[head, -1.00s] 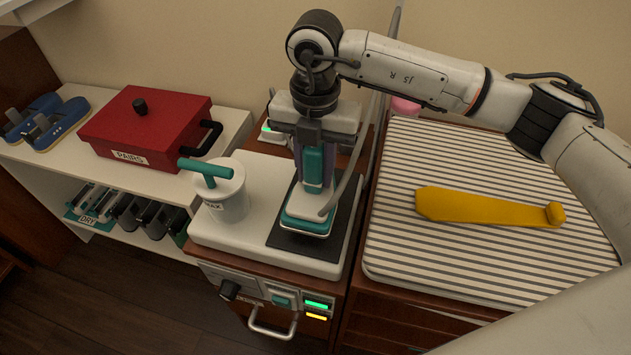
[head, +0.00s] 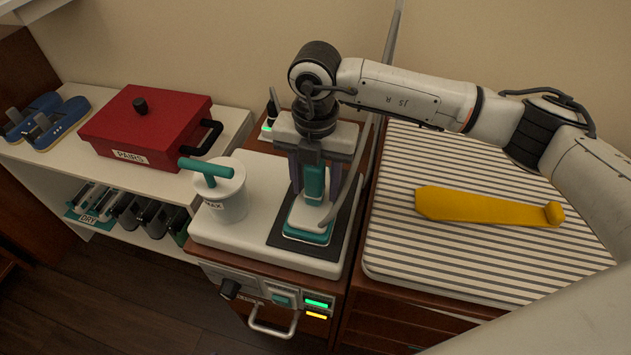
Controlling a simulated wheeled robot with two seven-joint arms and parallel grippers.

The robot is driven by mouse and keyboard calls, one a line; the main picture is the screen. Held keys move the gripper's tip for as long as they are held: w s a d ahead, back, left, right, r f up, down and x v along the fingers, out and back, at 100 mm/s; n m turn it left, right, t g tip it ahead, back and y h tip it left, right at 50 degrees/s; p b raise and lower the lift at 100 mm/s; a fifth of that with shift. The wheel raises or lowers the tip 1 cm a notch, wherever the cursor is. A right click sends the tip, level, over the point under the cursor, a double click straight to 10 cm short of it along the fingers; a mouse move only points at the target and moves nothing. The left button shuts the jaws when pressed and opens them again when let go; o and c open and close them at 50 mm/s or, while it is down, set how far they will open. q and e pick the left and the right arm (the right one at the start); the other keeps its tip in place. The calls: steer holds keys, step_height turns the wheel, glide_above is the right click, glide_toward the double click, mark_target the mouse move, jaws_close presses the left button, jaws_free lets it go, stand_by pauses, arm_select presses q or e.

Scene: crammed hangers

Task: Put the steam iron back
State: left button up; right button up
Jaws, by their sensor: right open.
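The steam iron (head: 309,217), white and teal with a teal handle, sits on the dark rest pad (head: 341,233) of the white station top. A grey hose runs up from it. My right gripper (head: 313,194) points down over the iron from above. Its two fingers stand apart, one on each side of the teal handle, with a gap visible. The iron's far end is hidden behind the gripper. My left gripper is not in view.
A white canister (head: 228,202) with a teal handle stands left of the iron. A red box (head: 150,128) labelled PAIRS sits on the white shelf. A striped ironing board (head: 440,265) on the right bears a yellow tie (head: 480,208). Blue sandals (head: 48,120) lie far left.

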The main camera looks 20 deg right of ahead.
steer(key=r, duration=0.6)
steer(key=r+b, duration=0.1)
steer(key=r, duration=0.3)
steer(key=shift+s+d+r, duration=0.1)
steer(key=shift+s+d, duration=0.15)
